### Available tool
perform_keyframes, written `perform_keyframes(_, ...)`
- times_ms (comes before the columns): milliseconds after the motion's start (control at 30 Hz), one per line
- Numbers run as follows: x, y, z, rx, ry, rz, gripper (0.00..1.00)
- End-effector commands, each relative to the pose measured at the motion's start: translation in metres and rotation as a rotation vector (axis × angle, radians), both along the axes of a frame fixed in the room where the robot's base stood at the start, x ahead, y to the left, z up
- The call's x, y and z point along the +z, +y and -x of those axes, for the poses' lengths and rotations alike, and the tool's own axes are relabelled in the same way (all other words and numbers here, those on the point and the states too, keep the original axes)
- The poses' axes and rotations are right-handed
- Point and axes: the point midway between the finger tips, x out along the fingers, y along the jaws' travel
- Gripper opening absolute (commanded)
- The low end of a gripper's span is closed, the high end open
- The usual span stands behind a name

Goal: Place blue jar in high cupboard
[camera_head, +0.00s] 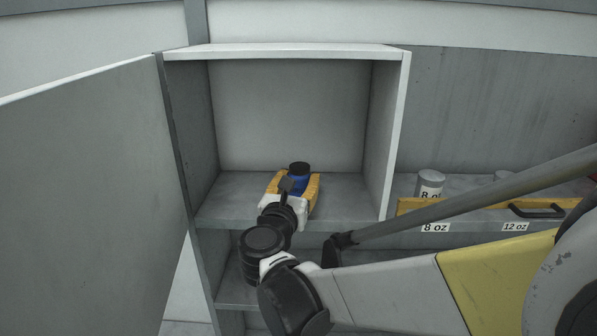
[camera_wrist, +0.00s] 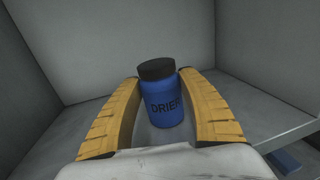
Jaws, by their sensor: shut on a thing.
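The blue jar (camera_head: 298,184) with a black lid is inside the upper compartment of the cupboard (camera_head: 290,54). It stands upright between the yellow fingers of my gripper (camera_head: 293,188), which is shut on it. In the wrist view the jar (camera_wrist: 164,102) shows dark lettering on its side, and the gripper fingers (camera_wrist: 168,108) flank it left and right. The jar is at or just above the compartment's shelf (camera_head: 235,200); whether its base touches the shelf is hidden by my gripper. The rest of the compartment is empty.
The cupboard door (camera_head: 85,185) is swung open on the left. The side wall (camera_head: 387,130) bounds the compartment on the right. To the right, a grey container (camera_head: 430,183) stands behind a yellow rail with 8 oz and 12 oz labels. A lower shelf (camera_head: 235,290) lies below.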

Motion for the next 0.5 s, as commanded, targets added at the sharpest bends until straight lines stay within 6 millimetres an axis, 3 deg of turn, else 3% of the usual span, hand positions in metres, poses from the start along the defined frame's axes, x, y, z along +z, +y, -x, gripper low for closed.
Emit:
perform_keyframes(167,-0.0048,0.0000,-0.0001,0.000,0.000,0.000,0.15)
perform_keyframes(200,-0.0035,0.0000,-0.0001,0.000,0.000,0.000,0.60)
perform_keyframes(233,-0.0032,0.0000,-0.0001,0.000,0.000,0.000,0.68)
perform_keyframes(500,-0.0027,0.0000,-0.0001,0.000,0.000,0.000,0.68)
